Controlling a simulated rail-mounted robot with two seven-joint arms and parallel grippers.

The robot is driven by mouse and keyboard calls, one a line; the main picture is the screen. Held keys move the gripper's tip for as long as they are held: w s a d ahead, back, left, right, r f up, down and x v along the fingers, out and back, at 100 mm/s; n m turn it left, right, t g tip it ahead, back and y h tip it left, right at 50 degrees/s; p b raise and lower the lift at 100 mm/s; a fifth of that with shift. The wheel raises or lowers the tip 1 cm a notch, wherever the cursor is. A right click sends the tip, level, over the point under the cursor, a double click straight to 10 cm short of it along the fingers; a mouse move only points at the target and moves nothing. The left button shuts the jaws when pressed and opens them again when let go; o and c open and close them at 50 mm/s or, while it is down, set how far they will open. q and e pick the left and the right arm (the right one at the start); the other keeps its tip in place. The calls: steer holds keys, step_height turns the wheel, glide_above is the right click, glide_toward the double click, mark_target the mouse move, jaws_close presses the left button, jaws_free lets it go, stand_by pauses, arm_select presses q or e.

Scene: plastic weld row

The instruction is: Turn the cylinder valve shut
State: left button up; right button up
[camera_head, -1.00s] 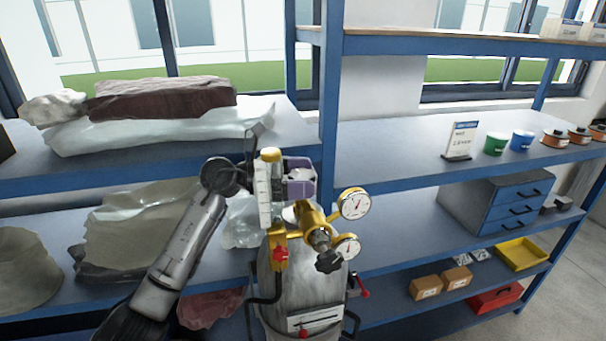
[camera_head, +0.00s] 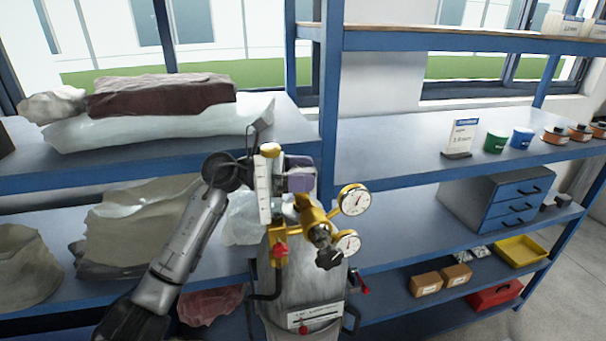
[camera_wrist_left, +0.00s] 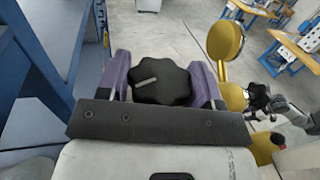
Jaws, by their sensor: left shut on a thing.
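The grey gas cylinder (camera_head: 300,285) stands upright in front of the shelves. A brass regulator (camera_head: 314,218) with two round gauges, an upper gauge (camera_head: 354,200) and a lower gauge (camera_head: 347,244), sits on its top. My left gripper (camera_head: 300,180) is at the cylinder's top, beside the regulator. In the left wrist view its purple fingers (camera_wrist_left: 164,84) are shut on the black lobed valve knob (camera_wrist_left: 160,84), one on each side. A pale line on the knob runs almost level. The head view hides this knob behind the gripper. My right gripper is not in view.
At right are a blue drawer unit (camera_head: 500,195), a yellow tray (camera_head: 520,250) and small cardboard boxes (camera_head: 427,284). Red-handled fittings (camera_head: 280,250) stick out near the cylinder's top.

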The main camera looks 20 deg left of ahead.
arm_select(q)
steer(key=shift+f+m+g+b, duration=0.2)
steer(key=shift+m+g+b, duration=0.2)
steer(key=shift+g, duration=0.2)
steer(key=shift+r+m+g+h, duration=0.1)
steer(key=shift+m+g+h, duration=0.35)
steer(key=shift+g, duration=0.25)
steer(key=shift+m+g, duration=1.25)
steer(key=shift+g, duration=0.65)
steer(key=o, duration=0.9)
steer(key=shift+r, duration=0.1)
